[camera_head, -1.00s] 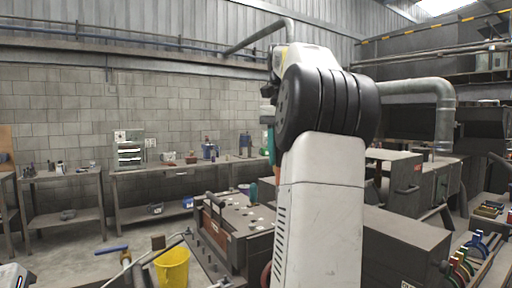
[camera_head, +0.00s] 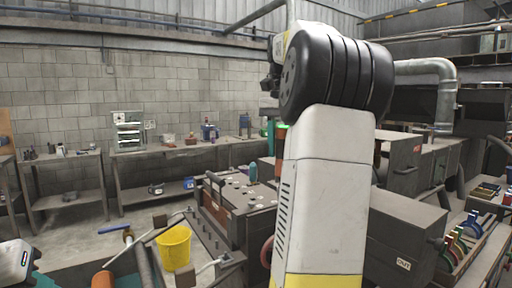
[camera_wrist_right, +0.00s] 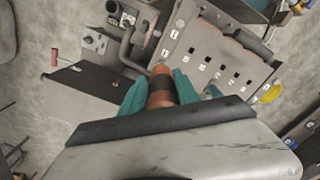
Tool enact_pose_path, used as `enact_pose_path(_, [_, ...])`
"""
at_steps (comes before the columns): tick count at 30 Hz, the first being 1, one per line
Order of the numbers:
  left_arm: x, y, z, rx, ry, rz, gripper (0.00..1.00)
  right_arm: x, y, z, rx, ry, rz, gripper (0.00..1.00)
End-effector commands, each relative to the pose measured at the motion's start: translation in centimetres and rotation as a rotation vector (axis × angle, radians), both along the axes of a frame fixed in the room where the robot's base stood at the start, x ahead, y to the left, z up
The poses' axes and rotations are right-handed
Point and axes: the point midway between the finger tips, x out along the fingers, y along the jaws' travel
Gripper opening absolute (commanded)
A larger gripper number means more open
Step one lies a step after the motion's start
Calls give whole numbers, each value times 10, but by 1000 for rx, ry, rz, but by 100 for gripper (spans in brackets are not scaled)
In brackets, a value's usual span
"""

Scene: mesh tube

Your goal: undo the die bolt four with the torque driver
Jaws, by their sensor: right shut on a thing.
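My right gripper (camera_wrist_right: 170,92) is shut on the torque driver (camera_wrist_right: 160,82), which has an orange-brown body with a dark band; its teal fingers lie on both sides. The driver's tip is hard to make out. Beyond it in the wrist view is the die plate (camera_wrist_right: 205,50), a grey slab with dark slots and several small white labels. I cannot tell which bolt is number four.
Workbenches (camera_head: 180,150) line the block wall. A grey box (camera_head: 405,240) is right of my arm, with a rack of coloured pieces (camera_head: 465,240) beyond. An orange cylinder (camera_head: 103,279) is at the bottom left.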

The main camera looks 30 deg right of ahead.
Motion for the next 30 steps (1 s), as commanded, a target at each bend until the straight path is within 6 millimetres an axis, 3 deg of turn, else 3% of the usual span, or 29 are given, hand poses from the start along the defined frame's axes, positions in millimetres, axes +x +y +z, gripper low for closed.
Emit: enact_pose_path(30, [0, 0, 0, 0, 0, 0, 36, -4, 4, 1, -1, -2, 0, 0])
